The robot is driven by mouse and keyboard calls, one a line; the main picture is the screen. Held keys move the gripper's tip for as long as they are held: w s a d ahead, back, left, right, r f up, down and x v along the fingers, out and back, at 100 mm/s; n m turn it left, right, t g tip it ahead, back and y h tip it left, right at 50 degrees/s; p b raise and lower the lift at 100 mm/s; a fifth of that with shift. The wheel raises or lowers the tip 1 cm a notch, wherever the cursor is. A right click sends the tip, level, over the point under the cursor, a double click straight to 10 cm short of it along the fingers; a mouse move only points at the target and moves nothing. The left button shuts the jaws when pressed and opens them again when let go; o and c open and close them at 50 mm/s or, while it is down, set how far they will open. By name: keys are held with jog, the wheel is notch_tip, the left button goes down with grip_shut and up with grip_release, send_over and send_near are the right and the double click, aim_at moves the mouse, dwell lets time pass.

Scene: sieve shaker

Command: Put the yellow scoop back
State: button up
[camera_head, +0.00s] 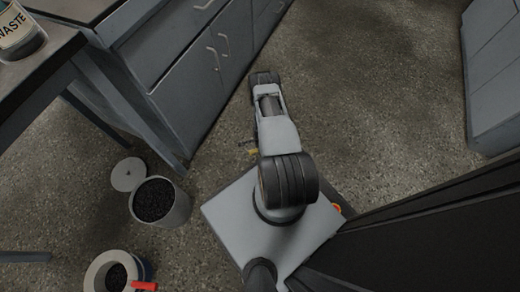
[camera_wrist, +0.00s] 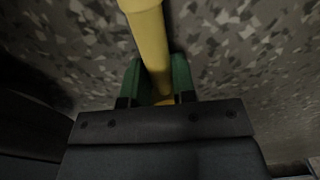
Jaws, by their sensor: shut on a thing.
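The yellow scoop (camera_wrist: 150,40) shows in the wrist view as a yellow shaft running up and out of the top of the picture. Its far end is out of view there. My gripper (camera_wrist: 156,80) has green fingers on both sides of the shaft and is shut on it. In the head view a small yellow bit of the scoop (camera_head: 252,151) shows beside my arm, above the speckled floor. My arm hides most of the gripper and scoop in that view.
A bucket of dark granules (camera_head: 160,222) stands on the floor, a round pale lid (camera_head: 128,174) beside it. Another container (camera_head: 97,272) with a red-handled item (camera_head: 143,286) is at lower left. Grey drawers (camera_head: 195,85) and a table with a waste jar (camera_head: 20,38) stand upper left. Floor at upper right is clear.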

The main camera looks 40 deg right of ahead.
jog(key=o, duration=0.8)
jog(key=shift+r, duration=0.1)
